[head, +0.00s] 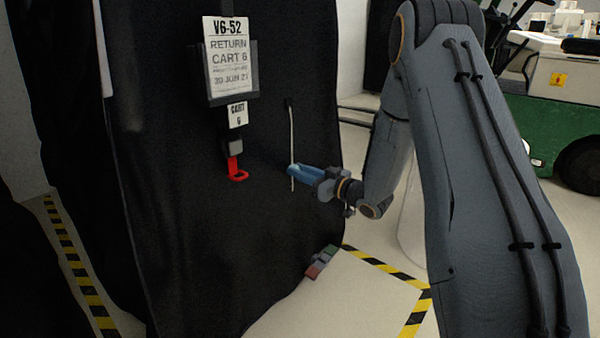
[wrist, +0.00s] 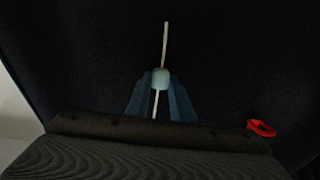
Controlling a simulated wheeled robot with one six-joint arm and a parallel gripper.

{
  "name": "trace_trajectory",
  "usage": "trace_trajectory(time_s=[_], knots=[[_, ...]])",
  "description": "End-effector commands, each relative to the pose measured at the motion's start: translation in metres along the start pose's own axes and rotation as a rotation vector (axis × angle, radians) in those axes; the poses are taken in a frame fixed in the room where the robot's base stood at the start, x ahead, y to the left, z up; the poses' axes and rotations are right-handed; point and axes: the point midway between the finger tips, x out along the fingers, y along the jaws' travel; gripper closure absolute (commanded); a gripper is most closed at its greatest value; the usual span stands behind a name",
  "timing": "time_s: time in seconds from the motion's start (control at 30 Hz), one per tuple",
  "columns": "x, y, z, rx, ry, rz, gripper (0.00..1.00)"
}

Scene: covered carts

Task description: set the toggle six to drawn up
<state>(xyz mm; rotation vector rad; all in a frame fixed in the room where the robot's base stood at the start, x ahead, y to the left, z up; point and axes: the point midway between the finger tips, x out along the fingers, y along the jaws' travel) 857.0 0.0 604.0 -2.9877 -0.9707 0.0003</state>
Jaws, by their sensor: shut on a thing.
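The toggle (wrist: 160,78) is a small pale blue piece on a white cord (head: 292,130), which hangs down the front of the black cover of the cart labelled CART 6. My gripper (head: 290,170) is at the toggle with its blue fingers shut on it. In the wrist view the fingers (wrist: 161,92) stand on both sides of the toggle. The cord runs above and below it. In the head view the fingers hide most of the toggle.
A red pull loop (head: 237,175) hangs left of my gripper, below the CART 6 tag (head: 237,115) and the paper sign (head: 230,60). Small coloured blocks (head: 321,263) lie at the cover's lower edge. Striped floor tape (head: 385,270) and a green vehicle (head: 550,130) are at right.

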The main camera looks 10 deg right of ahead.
Motion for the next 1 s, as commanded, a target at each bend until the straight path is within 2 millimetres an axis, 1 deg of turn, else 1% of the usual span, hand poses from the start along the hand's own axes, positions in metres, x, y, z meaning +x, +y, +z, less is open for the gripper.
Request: trace_trajectory(time_s=[0.17,0.27,0.8,0.9,1.0], knots=[[-0.001,0.000,-0.015,-0.001,0.000,0.000,1.00],[-0.001,-0.001,-0.028,-0.001,0.000,0.000,1.00],[-0.001,-0.001,-0.103,-0.001,0.001,0.000,1.00],[0.000,-0.001,-0.111,-0.001,0.002,0.000,1.00],[0.000,0.000,-0.113,-0.001,0.002,0.000,1.00]])
